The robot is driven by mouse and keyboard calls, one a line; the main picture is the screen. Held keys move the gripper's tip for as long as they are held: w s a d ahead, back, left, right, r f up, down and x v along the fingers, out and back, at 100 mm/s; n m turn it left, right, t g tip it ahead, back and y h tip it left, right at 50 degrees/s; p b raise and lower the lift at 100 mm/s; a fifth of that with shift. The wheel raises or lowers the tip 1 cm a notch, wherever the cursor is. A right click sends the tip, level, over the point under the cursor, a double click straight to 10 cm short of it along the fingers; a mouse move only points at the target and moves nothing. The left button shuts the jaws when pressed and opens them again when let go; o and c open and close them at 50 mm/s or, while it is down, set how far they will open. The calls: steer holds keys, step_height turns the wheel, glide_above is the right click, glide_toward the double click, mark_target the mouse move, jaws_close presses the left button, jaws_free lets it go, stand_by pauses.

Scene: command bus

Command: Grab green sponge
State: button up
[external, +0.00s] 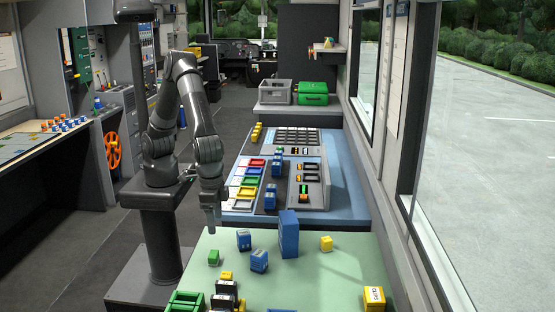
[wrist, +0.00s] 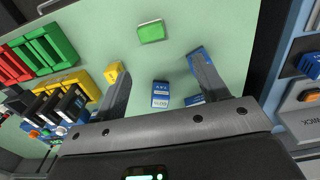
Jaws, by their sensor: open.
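The green sponge (external: 213,258) appears as a small green block on the pale green table (external: 330,268), near its left edge. In the wrist view the green sponge (wrist: 152,31) lies alone near the top, beyond my fingertips and roughly in line with the gap between them. My gripper (external: 211,222) hangs above the table's far left part, higher than the sponge and apart from it. In the wrist view my gripper (wrist: 158,64) has its two fingers spread wide, with nothing held between them.
Small blue boxes (external: 244,239) (external: 259,260) and a tall blue box (external: 289,234) stand right of the sponge. Green bins (external: 186,301) and dark items (external: 224,302) crowd the front left. A console (external: 305,170) stands behind. The table's middle right is clear.

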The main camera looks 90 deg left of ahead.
mark_target(213, 254)
steer(key=f, duration=0.8)
steer(key=s+d+f, duration=0.1)
steer(key=f, duration=0.3)
steer(key=shift+d, duration=0.1)
steer(key=shift+c, duration=0.6)
steer(key=c, duration=0.9)
